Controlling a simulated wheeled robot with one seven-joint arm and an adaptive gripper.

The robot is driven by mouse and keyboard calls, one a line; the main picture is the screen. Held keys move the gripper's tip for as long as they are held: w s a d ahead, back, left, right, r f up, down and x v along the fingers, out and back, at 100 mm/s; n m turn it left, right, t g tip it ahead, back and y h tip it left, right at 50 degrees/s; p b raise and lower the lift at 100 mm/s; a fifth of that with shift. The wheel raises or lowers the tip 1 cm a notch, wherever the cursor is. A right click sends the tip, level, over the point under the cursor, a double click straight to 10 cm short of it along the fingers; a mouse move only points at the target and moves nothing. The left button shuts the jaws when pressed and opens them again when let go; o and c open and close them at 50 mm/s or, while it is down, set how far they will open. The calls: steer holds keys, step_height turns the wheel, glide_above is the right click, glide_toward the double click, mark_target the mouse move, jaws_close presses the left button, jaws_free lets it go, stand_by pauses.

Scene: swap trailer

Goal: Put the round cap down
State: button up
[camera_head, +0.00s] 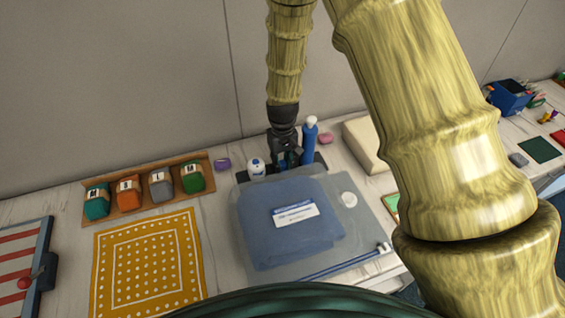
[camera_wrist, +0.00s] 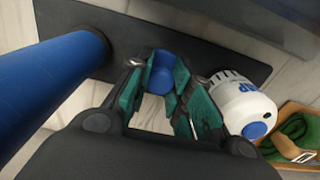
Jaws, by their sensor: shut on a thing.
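My gripper (camera_head: 286,157) points down at the back of the table, between a white jar and a tall blue bottle. In the wrist view its teal-padded fingers (camera_wrist: 158,88) are shut on a small round blue piece, which looks like the round cap (camera_wrist: 161,72). In the head view my fingers mostly hide the cap. It is over or near the edge of a dark mat (camera_wrist: 115,58); I cannot tell whether it touches anything. The white jar (camera_head: 256,167) with blue lettering is close on the right in the wrist view (camera_wrist: 240,105).
The blue bottle (camera_head: 309,142) with a white top stands close beside my gripper. In front lies a clear bag of blue cloth (camera_head: 265,230) on a grey sheet. A wooden tray (camera_head: 145,190) of yarn rolls is left, a cream block (camera_head: 363,143) right.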

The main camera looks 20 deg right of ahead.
mark_target(283, 162)
steer(key=shift+f, duration=0.4)
steer(key=shift+f, duration=0.15)
steer(key=o, duration=0.8)
steer(key=shift+c, duration=0.2)
step_height(283, 162, up, 12)
steer(key=b, duration=0.3)
steer(key=shift+b, duration=0.3)
